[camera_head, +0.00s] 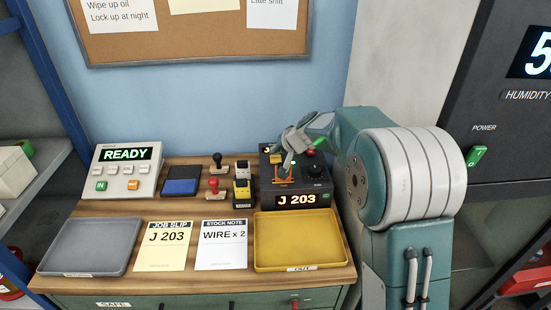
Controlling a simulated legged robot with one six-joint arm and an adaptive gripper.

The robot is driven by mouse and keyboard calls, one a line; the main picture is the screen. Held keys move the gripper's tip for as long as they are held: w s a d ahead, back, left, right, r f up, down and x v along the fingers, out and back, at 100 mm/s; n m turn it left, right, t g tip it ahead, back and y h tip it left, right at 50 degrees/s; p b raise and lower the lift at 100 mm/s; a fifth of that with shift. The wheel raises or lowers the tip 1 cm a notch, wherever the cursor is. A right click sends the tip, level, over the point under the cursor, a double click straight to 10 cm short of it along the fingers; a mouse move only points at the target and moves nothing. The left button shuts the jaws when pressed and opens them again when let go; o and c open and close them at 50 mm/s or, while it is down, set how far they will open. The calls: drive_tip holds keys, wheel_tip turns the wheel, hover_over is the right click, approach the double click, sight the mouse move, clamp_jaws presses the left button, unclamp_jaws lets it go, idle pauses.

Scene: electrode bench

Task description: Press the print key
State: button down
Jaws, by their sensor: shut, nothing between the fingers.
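A black device (267,190) with a lit "J 203" display (297,200) stands at the back right of the bench. Its top carries a yellow part, an orange-edged part, a round black knob (314,171) and a small red part. A small green part sits at its front right. I cannot read which of these is the print key. My gripper (286,170) is shut and empty, pointing down over the left part of the device's top. It covers some of the controls. I cannot tell whether the fingertips touch the device.
A white READY panel (107,163), a blue pad (181,187) and stamps (213,187) stand left of the device. In front lie a grey tray (90,248), a job slip (163,247), a stock note (222,246) and a yellow tray (300,240). A dark cabinet (500,140) stands right.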

sight(276, 159)
drive_tip(key=shift+f, duration=0.1)
drive_tip(key=shift+f, duration=0.25)
drive_tip(key=shift+f, duration=0.45)
idle(1.1)
drive_tip(key=shift+r, duration=0.85)
drive_tip(key=shift+r, duration=2.5)
drive_tip(key=shift+s, duration=0.15)
